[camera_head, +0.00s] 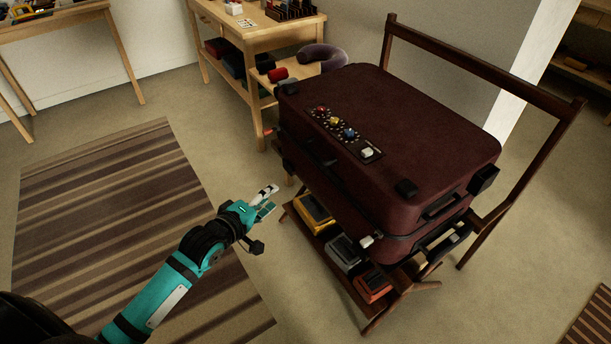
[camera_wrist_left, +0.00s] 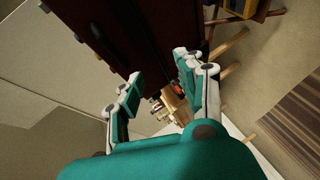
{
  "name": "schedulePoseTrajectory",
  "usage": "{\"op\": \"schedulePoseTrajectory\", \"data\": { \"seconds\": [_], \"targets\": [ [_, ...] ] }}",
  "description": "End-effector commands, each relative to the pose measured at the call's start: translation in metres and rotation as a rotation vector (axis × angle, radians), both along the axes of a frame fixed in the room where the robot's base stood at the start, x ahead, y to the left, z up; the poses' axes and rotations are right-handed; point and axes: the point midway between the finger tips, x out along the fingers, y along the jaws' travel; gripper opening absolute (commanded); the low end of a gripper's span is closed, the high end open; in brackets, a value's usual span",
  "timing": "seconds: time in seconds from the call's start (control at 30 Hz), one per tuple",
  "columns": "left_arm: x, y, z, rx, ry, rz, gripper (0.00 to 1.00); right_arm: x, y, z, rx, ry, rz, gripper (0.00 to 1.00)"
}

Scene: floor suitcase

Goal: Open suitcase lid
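A dark maroon suitcase (camera_head: 415,125) lies flat and closed on a wooden rack, its lid on top. Several coloured knobs or dials sit on a dark strip (camera_head: 345,133) on the lid's near left part. The left wrist view shows a dark maroon surface of the suitcase (camera_wrist_left: 125,30) ahead of the fingers. My left gripper (camera_head: 267,200) is left of the suitcase's front side, apart from it. The left wrist view shows its two fingers (camera_wrist_left: 158,72) spread with nothing between them. My right gripper is in neither view.
The wooden rack (camera_head: 485,65) has a tall back rail and a lower shelf with yellow, grey and orange-red boxes (camera_head: 372,283). A wooden workbench (camera_head: 240,38) stands behind, left of the suitcase. A striped rug (camera_head: 120,205) covers the floor at left.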

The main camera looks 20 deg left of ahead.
Motion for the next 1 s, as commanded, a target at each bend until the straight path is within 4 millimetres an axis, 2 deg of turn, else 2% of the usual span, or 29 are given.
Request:
{"op": "schedulePoseTrajectory", "data": {
  "seconds": [0.03, 0.1, 0.2, 0.27, 0.47, 1.0],
  "targets": [
    [0.001, -0.008, 0.018, -0.059, -0.039, -0.010, 0.38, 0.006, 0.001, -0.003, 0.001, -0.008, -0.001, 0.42],
    [-0.001, -0.016, 0.042, -0.126, -0.068, -0.019, 0.38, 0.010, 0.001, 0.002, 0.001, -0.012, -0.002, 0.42],
    [-0.003, -0.023, 0.061, -0.181, -0.090, -0.028, 0.38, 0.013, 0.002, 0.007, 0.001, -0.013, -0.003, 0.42],
    [-0.001, -0.025, 0.066, -0.194, -0.095, -0.030, 0.38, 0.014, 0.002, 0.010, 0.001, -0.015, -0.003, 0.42],
    [0.023, -0.031, 0.063, -0.197, -0.099, -0.030, 0.38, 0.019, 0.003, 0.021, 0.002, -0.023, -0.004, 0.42],
    [0.131, -0.060, 0.041, -0.193, -0.097, -0.030, 0.38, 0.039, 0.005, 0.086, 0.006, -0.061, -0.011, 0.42]
  ]
}}
